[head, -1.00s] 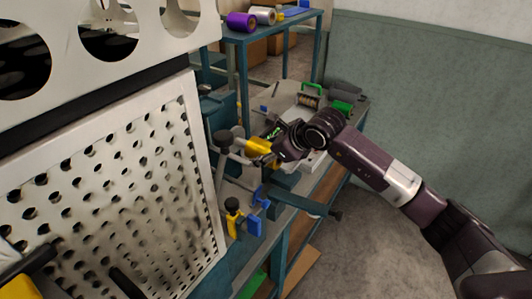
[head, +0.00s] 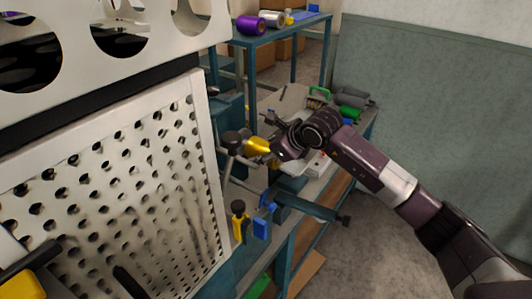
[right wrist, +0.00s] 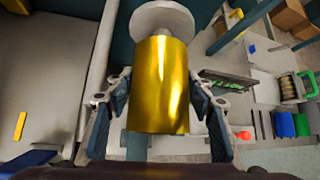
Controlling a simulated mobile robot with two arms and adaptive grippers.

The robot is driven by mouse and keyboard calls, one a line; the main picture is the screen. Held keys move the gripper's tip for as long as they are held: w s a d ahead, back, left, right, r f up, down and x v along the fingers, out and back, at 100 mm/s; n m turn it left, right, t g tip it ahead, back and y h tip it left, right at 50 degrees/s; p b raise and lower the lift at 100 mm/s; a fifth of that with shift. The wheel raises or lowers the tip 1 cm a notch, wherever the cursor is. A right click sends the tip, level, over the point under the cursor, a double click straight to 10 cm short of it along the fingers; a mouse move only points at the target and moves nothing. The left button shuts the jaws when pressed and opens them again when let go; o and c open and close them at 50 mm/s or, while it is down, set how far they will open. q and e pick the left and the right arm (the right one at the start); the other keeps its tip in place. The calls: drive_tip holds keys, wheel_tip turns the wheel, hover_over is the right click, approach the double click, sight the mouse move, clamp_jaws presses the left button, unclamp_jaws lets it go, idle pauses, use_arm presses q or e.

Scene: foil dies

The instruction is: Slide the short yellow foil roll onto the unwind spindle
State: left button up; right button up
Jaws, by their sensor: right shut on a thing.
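The short yellow foil roll (head: 257,146) is held in my right gripper (head: 276,144), away from the table top. In the right wrist view the roll (right wrist: 159,85) lies between the two fingers of the gripper (right wrist: 160,98), shiny and pointing away from the camera. Just beyond its far end is the unwind spindle's pale round disc (right wrist: 162,17), with a short pale piece of shaft between disc and roll. They look lined up; how far the shaft reaches into the roll is hidden. In the head view the spindle (head: 241,138) is beside a black knob. My left gripper is not in view.
A perforated white panel (head: 110,190) fills the left. Yellow and blue clamps (head: 239,222) are below the spindle. A purple roll (head: 251,25) and a silver roll (head: 271,18) lie on the back shelf.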

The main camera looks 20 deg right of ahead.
drive_tip(key=shift+w+a+r+b, duration=0.1)
drive_tip(key=shift+w+a+b, duration=0.2)
drive_tip(key=shift+w+a, duration=0.5)
drive_tip(key=o, duration=1.7)
drive_tip(key=shift+d, duration=0.15)
drive_tip(key=shift+c, duration=0.2)
drive_tip(key=v, duration=1.2)
